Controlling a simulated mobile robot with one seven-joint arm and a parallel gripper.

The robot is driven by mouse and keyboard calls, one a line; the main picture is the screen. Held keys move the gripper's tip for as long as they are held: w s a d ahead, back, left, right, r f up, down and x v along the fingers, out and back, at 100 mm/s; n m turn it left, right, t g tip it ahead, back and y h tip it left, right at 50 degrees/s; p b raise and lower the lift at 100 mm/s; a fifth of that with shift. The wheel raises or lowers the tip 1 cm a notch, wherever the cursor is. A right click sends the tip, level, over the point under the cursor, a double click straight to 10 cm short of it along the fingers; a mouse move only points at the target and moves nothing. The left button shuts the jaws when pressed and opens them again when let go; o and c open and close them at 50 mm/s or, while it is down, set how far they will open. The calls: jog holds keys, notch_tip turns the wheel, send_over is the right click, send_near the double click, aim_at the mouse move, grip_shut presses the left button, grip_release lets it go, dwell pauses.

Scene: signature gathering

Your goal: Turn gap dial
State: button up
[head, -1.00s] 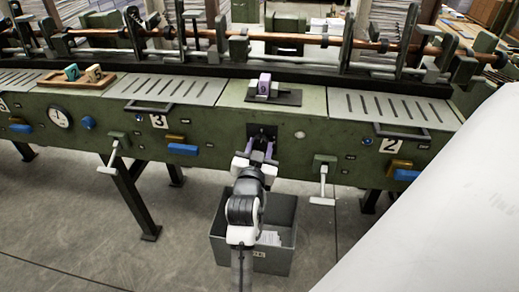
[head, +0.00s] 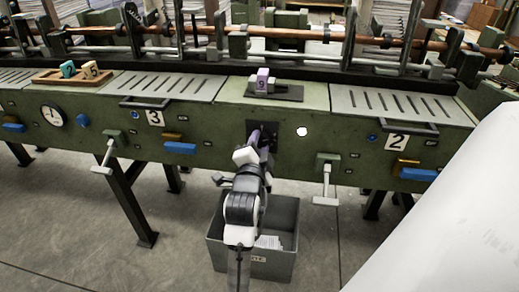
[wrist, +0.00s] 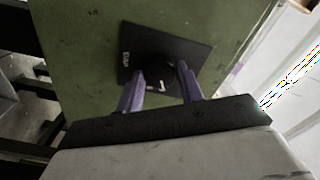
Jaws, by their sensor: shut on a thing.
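The gap dial is a dark round knob on a black square plate (head: 249,129) on the front of the green machine, below a purple number block. The plate also shows in the wrist view (wrist: 196,57), tilted, with small white lettering. My gripper (head: 264,132) reaches up to the dial. In the wrist view its two purple fingers (wrist: 160,84) stand on either side of the dark knob (wrist: 160,74), shut on it. The fingers and arm hide most of the dial in the head view. Its exact setting is not readable.
A round lamp (head: 302,132) right of the dial is bright white. The purple block marked 9 (head: 262,80) sits above. A grey bin (head: 283,235) with papers stands below. Metal handles (head: 325,180) jut out on both sides. A large white surface (head: 455,220) fills the lower right.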

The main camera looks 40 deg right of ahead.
jog(key=shift+m+b, duration=0.3)
jog(key=shift+m, duration=0.3)
jog(key=shift+r+m, duration=0.1)
jog(key=shift+m, duration=0.2)
jog(key=o, duration=1)
jog(key=shift+s+a, duration=0.1)
jog(key=shift+s, duration=0.05)
